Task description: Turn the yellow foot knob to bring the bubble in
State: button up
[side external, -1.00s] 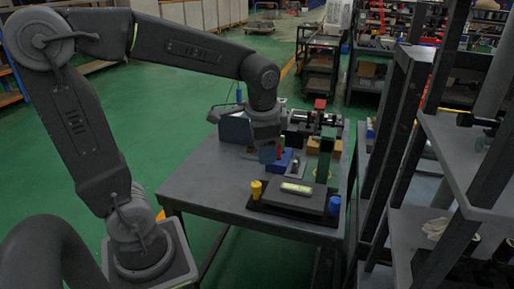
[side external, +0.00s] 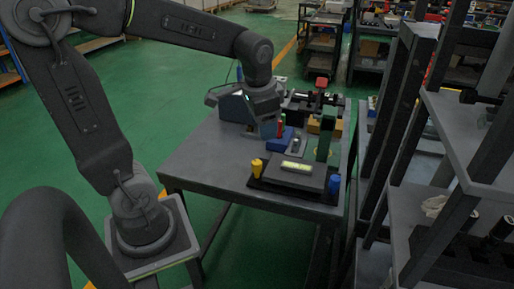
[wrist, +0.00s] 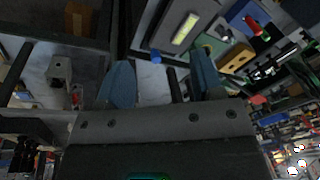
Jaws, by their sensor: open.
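The yellow foot knob (side external: 257,168) stands upright at the left front corner of a dark levelling plate (side external: 290,184) on the grey table. A pale yellow-green bubble vial (side external: 297,166) lies on the plate and also shows in the wrist view (wrist: 185,28). The bubble is too small to make out. A blue knob (side external: 334,186) stands at the plate's right end; it also shows in the wrist view (wrist: 156,57). My gripper (side external: 268,130) is above and behind the yellow knob, apart from it. In the wrist view its fingers (wrist: 163,80) are spread, with nothing held. The yellow knob is not visible there.
A green upright block (side external: 325,138) stands behind the plate. A blue block (side external: 281,140) with a red handle is close to my gripper. More valve blocks sit at the table's back. A dark shelf rack (side external: 400,130) stands close on the right. The table's left front is clear.

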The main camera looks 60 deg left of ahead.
aim_at(257, 162)
jog(key=w+a+f+n+g, duration=0.1)
jog(key=w+a+f, duration=0.1)
jog(key=a+f, duration=0.15)
jog(key=w+a+f+n+h, duration=0.1)
jog(key=a+f, duration=0.1)
jog(key=a, duration=0.3)
jog(key=w+a+f+n+g, duration=0.1)
jog(key=w+a+f, duration=0.1)
jog(key=a+f, duration=0.15)
jog(key=f, duration=1.2)
jog(key=shift+s+a+f, duration=0.1)
jog(key=shift+a+f, duration=0.1)
jog(key=shift+f, duration=0.2)
jog(key=shift+c, duration=0.2)
jog(key=c, duration=0.9)
jog(key=shift+n, duration=2.4)
jog(key=o, duration=0.9)
